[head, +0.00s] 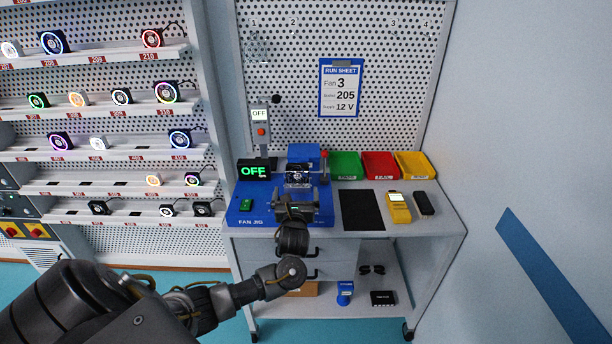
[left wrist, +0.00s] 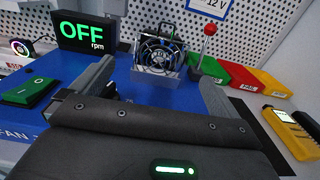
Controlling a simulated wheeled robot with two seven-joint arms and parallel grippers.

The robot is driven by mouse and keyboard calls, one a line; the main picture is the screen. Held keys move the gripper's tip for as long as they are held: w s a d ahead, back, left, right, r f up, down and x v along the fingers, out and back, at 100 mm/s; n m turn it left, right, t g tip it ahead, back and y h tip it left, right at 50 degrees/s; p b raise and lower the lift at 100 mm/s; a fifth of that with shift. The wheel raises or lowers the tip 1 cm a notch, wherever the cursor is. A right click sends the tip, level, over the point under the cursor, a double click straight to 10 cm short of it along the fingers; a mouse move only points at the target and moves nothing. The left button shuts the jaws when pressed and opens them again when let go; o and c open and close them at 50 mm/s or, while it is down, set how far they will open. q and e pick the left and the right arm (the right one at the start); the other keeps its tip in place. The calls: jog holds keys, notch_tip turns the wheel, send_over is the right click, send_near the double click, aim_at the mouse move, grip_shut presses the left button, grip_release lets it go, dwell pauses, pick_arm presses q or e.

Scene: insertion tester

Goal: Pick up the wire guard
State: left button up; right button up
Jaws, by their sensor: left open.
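A small black fan (head: 298,174) stands upright in the blue jig at the back of the bench; it also shows in the left wrist view (left wrist: 156,55). Thin wire rings, which look like the wire guard (left wrist: 154,50), cover its front face. Another pale wire shape (head: 258,47) hangs on the pegboard under number 1; I cannot tell its details. My left gripper (head: 296,196) is open and empty just in front of the fan. Its two fingers stand apart in the left wrist view (left wrist: 155,88), short of the fan. My right gripper is not in view.
A red-knobbed lever (head: 324,155) stands right of the fan, and an OFF display (head: 254,170) left of it. Green (head: 345,165), red (head: 380,165) and yellow bins (head: 414,165) line the back. A black mat (head: 362,210) lies empty; a yellow meter (head: 398,207) is beside it.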

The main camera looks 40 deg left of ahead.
aim_at(297, 177)
pick_arm(q)
jog(key=shift+w+d+r, duration=0.1)
jog(key=shift+w+r, duration=0.05)
jog(key=shift+w, duration=0.05)
jog(key=shift+r, duration=0.1)
jog(key=shift+w+a+r, duration=0.15)
jog(key=shift+w+a, duration=0.1)
jog(key=shift+a, duration=0.2)
jog(key=shift+w+a+r, duration=0.1)
jog(key=shift+w+a, duration=0.1)
jog(key=shift+a, duration=0.2)
jog(key=x, duration=0.2)
jog(key=shift+w+a+f, duration=0.2)
jog(key=shift+w, duration=0.05)
jog(key=shift+w+a, duration=0.2)
jog(key=shift+w, duration=0.1)
jog(key=shift+w+a+r, duration=0.1)
jog(key=shift+w, duration=0.25)
jog(key=x, duration=0.3)
jog(key=shift+w, duration=0.35)
jog(key=shift+w+a, duration=0.35)
jog(key=c, duration=0.9)
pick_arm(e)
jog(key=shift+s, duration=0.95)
